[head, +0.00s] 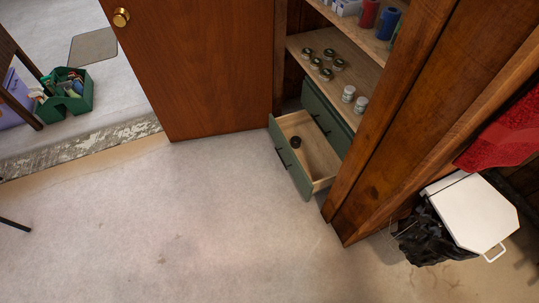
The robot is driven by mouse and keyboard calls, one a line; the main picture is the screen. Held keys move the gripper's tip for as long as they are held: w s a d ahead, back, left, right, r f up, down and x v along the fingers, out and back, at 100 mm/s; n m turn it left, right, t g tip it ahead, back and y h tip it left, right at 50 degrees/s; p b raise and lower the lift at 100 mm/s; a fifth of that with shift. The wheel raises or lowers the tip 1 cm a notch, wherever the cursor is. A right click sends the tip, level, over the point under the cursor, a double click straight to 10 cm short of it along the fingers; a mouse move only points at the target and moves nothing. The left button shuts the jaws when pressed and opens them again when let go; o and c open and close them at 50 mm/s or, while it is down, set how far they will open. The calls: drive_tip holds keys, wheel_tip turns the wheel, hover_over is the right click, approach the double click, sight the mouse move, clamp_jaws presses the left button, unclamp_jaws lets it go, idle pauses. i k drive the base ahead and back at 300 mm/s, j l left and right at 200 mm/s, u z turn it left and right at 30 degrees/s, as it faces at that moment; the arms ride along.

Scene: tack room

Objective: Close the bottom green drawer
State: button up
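The bottom green drawer (294,176) is pulled out of the wooden cabinet at centre right in the head view. Its green front with dark handles faces left, and its light wood inside is visible. A small dark round object (295,142) lies inside it. The upper green drawer (327,118) above it is shut, flush with the cabinet. My gripper is not in view.
An open brown door (200,65) with a brass knob stands close left of the drawer. Cabinet shelves (335,75) hold jars. A white bin (474,212) with a black bag stands right. A green caddy (69,100) sits far left. Floor (190,230) in front is clear.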

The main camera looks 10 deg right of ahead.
sight(314, 166)
drive_tip(key=i+j+z, duration=0.1)
drive_tip(key=i+j, duration=0.2)
drive_tip(key=i, duration=0.25)
drive_tip(key=i+j, duration=0.3)
drive_tip(key=i, duration=0.25)
drive_tip(key=i+j+z, duration=0.15)
drive_tip(key=i+j, duration=0.2)
drive_tip(key=i, duration=0.25)
